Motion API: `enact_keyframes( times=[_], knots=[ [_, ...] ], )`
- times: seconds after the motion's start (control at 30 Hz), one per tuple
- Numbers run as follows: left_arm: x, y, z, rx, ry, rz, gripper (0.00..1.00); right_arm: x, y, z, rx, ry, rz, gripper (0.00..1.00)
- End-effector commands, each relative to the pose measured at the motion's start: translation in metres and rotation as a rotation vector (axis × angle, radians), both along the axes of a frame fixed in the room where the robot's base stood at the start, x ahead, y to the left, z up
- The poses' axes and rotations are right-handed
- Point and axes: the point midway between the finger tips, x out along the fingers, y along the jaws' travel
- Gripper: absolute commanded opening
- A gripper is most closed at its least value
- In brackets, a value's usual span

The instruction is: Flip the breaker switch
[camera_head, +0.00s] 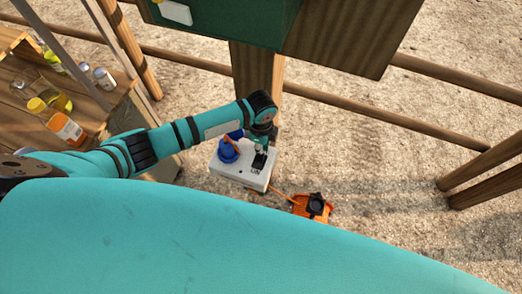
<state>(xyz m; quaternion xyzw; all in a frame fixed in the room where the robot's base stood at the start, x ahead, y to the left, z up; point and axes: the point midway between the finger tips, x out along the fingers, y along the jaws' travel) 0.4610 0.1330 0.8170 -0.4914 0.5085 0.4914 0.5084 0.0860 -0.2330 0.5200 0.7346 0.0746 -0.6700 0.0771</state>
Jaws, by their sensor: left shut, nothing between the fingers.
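A pale grey box (231,178) with a blue round part (227,152) on top sits low near the wooden post. A dark spot with small lettering shows at its right side; I cannot make out a switch lever for certain. My left gripper (259,163) points down over the right part of this box, shut with nothing held. I cannot tell whether its tips touch the box. My left wrist hides part of the box's back edge. My right gripper is not in view.
A green panel (225,22) is mounted on wooden boards at the top. An orange item with a black part (312,207) lies on the sand, joined by an orange cord to the box. Wooden rails cross behind.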

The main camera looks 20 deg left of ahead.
Motion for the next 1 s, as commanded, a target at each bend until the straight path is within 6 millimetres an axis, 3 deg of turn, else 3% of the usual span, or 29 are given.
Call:
enact_keyframes(
  times=[1.0],
  knots=[
    [0.0, 0.0, -0.013, 0.0, 0.0, 0.0, 0.0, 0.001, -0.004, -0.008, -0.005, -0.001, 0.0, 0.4]
  ],
)
